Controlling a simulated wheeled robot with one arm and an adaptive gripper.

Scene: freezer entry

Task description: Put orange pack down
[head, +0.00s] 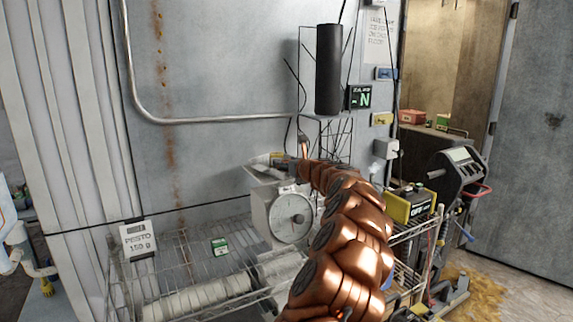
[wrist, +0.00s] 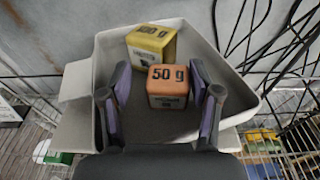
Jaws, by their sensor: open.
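The orange pack (wrist: 167,87), marked 50 g, sits upright in a pale scoop-shaped tray (wrist: 78,88). My gripper (wrist: 160,74) is open, with one finger on each side of the pack. A gap shows at the left finger; the right finger is very close, and I cannot tell if it touches. A yellow pack (wrist: 151,45), marked 100 g, stands just behind the orange one in the same tray.
A wire shelf (head: 190,262) lies below the scale, with a green box (head: 220,246) and a PESTO 150 g sign (head: 138,240). Dark cables and wire mesh rise behind the tray. A black cylinder (head: 328,70) hangs above the scale. A yellow device (head: 408,205) stands to the right.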

